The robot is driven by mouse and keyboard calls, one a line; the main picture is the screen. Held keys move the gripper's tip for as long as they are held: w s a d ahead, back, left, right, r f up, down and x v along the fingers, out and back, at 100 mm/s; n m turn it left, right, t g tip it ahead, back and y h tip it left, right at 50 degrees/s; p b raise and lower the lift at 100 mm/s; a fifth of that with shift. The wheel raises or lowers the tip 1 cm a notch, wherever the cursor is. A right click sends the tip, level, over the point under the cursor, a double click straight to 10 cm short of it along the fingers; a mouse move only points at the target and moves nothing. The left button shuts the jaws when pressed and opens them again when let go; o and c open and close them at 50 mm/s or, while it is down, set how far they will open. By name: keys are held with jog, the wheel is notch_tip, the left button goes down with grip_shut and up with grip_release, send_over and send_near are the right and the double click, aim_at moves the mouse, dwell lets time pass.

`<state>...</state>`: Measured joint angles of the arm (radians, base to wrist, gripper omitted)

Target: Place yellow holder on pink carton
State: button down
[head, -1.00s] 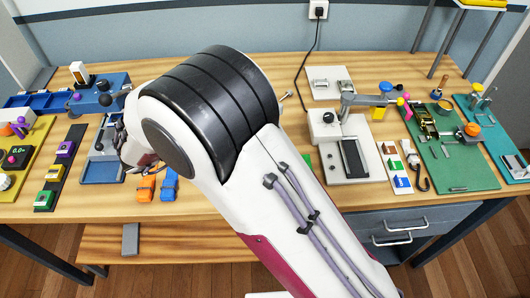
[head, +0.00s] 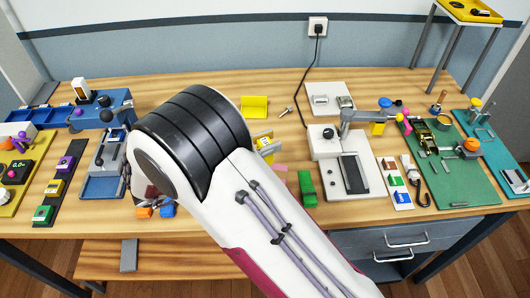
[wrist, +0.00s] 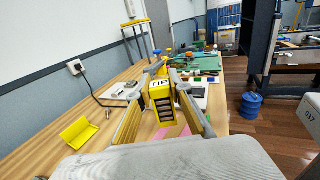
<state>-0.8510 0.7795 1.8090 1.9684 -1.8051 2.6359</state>
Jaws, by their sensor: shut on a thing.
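A yellow holder (wrist: 160,98) with a pale label and dark slots is between the fingers of my gripper (wrist: 160,118) in the wrist view. My gripper is shut on it. The holder also shows in the head view (head: 265,143), just right of my arm, which hides most of the gripper there. A pink thing, likely the pink carton (wrist: 172,132), lies below and behind the holder in the wrist view. Only a small pink part (head: 280,168) shows beside my arm in the head view, so its full shape is hidden.
A yellow angled piece (head: 254,106) stands on the table behind my arm. A green block (head: 307,188) and a white machine (head: 345,160) are to the right. Orange (head: 144,212) and blue pieces lie by the front edge. Bare wood shows around the yellow angled piece.

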jog(key=shift+f, duration=0.1)
jog(key=shift+f, duration=1.75)
jog(key=shift+f, duration=0.15)
jog(key=c, duration=1.8)
grip_release()
jog(key=shift+c, duration=0.2)
jog(key=shift+a, duration=0.15)
jog(key=v, duration=1.1)
jog(key=shift+s+a, duration=0.2)
jog(key=shift+a, duration=0.1)
